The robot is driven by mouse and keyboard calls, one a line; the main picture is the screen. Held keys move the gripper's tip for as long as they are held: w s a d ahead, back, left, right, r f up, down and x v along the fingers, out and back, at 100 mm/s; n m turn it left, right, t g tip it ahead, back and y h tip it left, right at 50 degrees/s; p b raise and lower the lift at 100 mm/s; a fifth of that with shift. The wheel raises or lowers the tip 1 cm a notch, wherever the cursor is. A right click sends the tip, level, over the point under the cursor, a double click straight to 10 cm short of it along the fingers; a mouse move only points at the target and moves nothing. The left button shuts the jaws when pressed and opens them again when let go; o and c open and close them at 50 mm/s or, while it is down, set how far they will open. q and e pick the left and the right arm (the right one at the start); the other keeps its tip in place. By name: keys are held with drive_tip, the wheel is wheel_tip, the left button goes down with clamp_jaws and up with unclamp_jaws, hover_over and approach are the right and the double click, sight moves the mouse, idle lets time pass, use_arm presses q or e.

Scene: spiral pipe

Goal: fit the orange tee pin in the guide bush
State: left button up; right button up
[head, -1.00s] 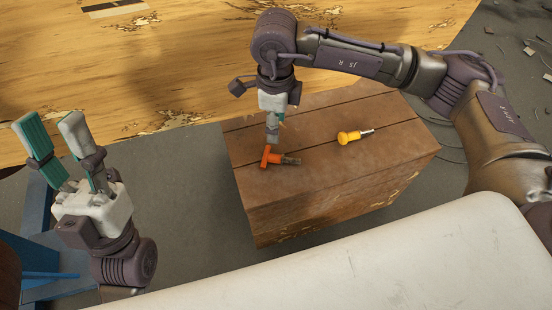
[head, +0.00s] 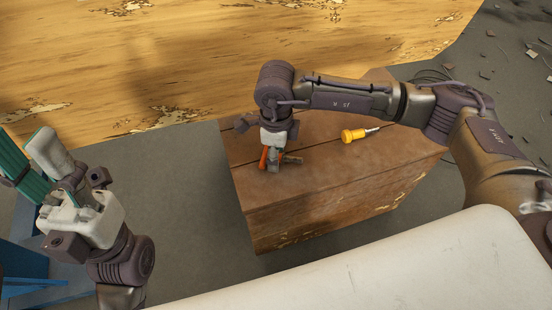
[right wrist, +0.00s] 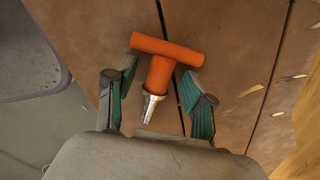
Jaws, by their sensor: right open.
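The orange tee pin lies on the brown wooden crate (head: 335,195). In the head view my right gripper covers much of it, with an orange part (head: 263,158) showing. In the right wrist view the orange tee pin (right wrist: 167,58) shows its crossbar at the top and its silver tip pointing down. My right gripper (head: 273,167) is low over the crate. Its fingers (right wrist: 157,88) are open, one on each side of the pin's stem. My left gripper (head: 27,152) is open and empty at the left, away from the crate. I see no guide bush in these views.
A yellow-handled tool (head: 354,135) lies on the crate to the right of my right gripper. A worn yellow wooden surface (head: 200,60) spans the back. A blue stand (head: 30,245) is at the lower left. The crate's front top is clear.

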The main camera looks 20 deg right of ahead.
drive_tip(key=shift+r, duration=0.1)
clamp_jaws()
drive_tip(key=shift+r, duration=0.15)
